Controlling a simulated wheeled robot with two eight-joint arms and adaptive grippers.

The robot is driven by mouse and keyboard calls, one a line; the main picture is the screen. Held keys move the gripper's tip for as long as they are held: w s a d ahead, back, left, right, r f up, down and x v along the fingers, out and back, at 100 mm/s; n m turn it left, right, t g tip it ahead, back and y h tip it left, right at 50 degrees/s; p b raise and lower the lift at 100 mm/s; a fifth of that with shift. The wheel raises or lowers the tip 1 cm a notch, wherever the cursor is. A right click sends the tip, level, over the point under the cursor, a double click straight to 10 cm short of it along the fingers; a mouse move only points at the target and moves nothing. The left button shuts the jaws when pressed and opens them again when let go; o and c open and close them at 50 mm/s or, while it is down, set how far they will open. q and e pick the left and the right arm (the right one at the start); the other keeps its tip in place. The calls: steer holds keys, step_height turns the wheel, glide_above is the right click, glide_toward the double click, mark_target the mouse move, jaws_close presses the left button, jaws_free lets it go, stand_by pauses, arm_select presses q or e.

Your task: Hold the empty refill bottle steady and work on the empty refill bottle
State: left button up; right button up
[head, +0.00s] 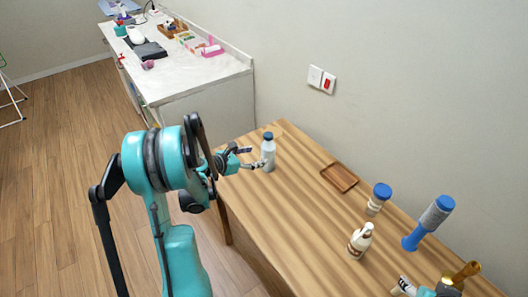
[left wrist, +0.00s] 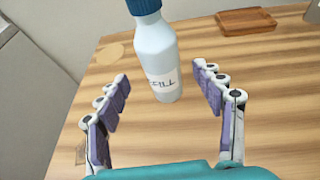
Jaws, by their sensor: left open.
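The refill bottle (head: 268,154) is pale blue-white with a dark blue cap and stands upright near the table's far left end. In the left wrist view, the bottle (left wrist: 158,55) shows a white label reading "FILL", and its cap is cut by the top edge. My left gripper (head: 257,158) is open, its fingers pointing at the bottle. In the left wrist view, the gripper's (left wrist: 163,82) purple-padded fingers are spread to either side, with visible gaps to the bottle. My right gripper (head: 404,286) shows only partly at the bottom right; its jaw state is unclear.
The wooden table (head: 290,210) bears a brown tray (head: 339,177), a blue-capped jar (head: 379,198), a white-and-brown bottle (head: 360,241), a blue-and-grey cylinder (head: 428,222) and an amber item (head: 466,271). A white counter (head: 190,75) with clutter stands behind. The table's middle is clear.

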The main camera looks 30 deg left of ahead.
arm_select(q)
steer(key=p+v, duration=0.1)
steer(key=v, duration=0.3)
steer(key=shift+s+a+r, duration=0.1)
steer(key=shift+s+r, duration=0.05)
steer(key=shift+s, duration=0.2)
steer(key=s+d+r+m+g+y, duration=0.1)
steer(key=s+d+r+m+g, duration=0.2)
steer(key=d+m, duration=0.55)
steer(key=s+d+r+m+g, duration=0.2)
steer(key=d+m, duration=0.5)
steer(key=d, duration=0.2)
steer(key=s+d+r+m+y, duration=0.1)
steer(key=s+d+m, duration=0.2)
steer(key=s+m, duration=0.3)
steer(key=s+d+r+m+y, duration=0.1)
steer(key=s+d+m+y, duration=0.1)
steer(key=s+d+m, duration=0.2)
steer(key=s+m, duration=0.3)
steer(key=m, duration=0.4)
steer(key=shift+d+g, duration=0.2)
steer(key=shift+g, duration=0.2)
